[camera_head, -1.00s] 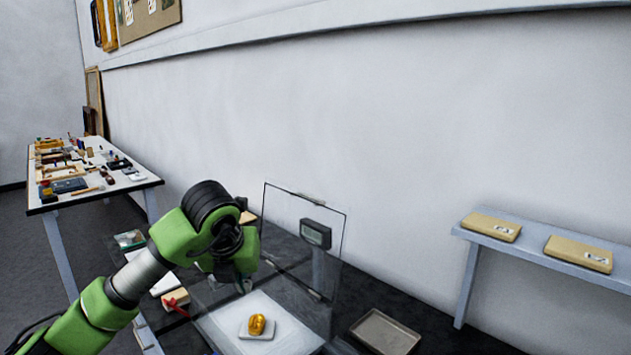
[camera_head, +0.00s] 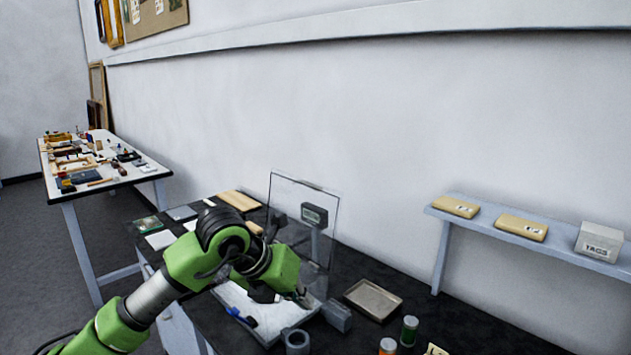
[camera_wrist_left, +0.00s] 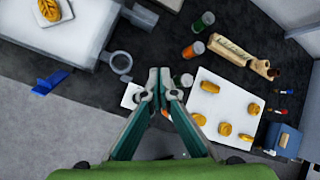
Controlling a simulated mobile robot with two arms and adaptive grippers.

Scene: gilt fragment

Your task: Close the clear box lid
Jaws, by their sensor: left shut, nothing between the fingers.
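The clear box lid (camera_head: 292,203) stands upright and open at the back of the box, a thin transparent panel with a dark edge. The white bed of the box (camera_head: 272,322) lies in front of it, partly hidden by my arm. My left gripper (camera_head: 302,298) is over the right part of the box, in front of the lid. In the left wrist view its fingers (camera_wrist_left: 158,85) are shut with nothing between them. A gold fragment (camera_wrist_left: 52,12) on a small white plate shows at that view's top left; my arm hides it in the head view. My right gripper is not in view.
A metal tray (camera_head: 373,300) lies right of the box. A grey ring (camera_head: 297,341), a green-capped jar (camera_head: 409,331) and an orange-capped jar (camera_head: 388,346) stand near the front. A white board with several gold pieces (camera_wrist_left: 225,108) shows in the wrist view. A display (camera_head: 314,215) stands behind the lid.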

